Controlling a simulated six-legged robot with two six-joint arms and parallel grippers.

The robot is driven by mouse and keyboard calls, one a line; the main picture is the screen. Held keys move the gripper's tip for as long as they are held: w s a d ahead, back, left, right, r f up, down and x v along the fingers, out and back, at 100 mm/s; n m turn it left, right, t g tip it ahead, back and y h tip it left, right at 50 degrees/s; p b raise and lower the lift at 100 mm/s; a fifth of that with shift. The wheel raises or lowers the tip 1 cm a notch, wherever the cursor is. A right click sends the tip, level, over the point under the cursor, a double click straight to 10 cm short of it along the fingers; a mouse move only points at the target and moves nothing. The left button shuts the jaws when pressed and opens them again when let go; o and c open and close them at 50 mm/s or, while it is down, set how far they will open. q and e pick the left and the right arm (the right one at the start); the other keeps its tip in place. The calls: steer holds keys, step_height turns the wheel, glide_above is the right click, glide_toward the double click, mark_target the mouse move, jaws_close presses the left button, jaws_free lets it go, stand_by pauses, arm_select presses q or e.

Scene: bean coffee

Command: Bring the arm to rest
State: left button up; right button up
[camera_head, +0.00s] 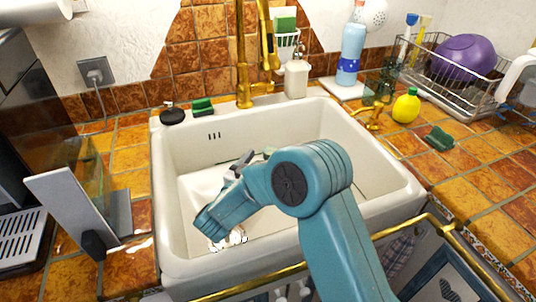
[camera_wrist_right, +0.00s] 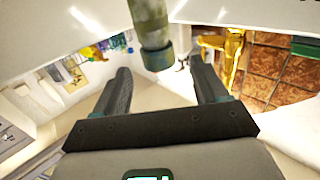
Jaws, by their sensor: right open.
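My teal right arm reaches in from the bottom of the head view and bends over the white sink (camera_head: 180,250). My right gripper (camera_head: 243,160) is over the basin, partly hidden by my own wrist and forearm. In the right wrist view its two dark fingers (camera_wrist_right: 162,86) are apart, with nothing held between them. A dull green cylinder (camera_wrist_right: 152,35) shows beyond the fingertips; I cannot tell what it is. My left arm and gripper are not in view.
A gold faucet (camera_head: 243,60) stands behind the sink and a gold rail (camera_head: 250,285) runs along its front. A yellow bottle (camera_head: 406,106), a green sponge (camera_head: 438,138) and a dish rack (camera_head: 435,75) are on the right. A grey upright panel (camera_head: 72,205) stands at the left.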

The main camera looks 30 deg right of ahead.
steer(key=shift+v, duration=1.15)
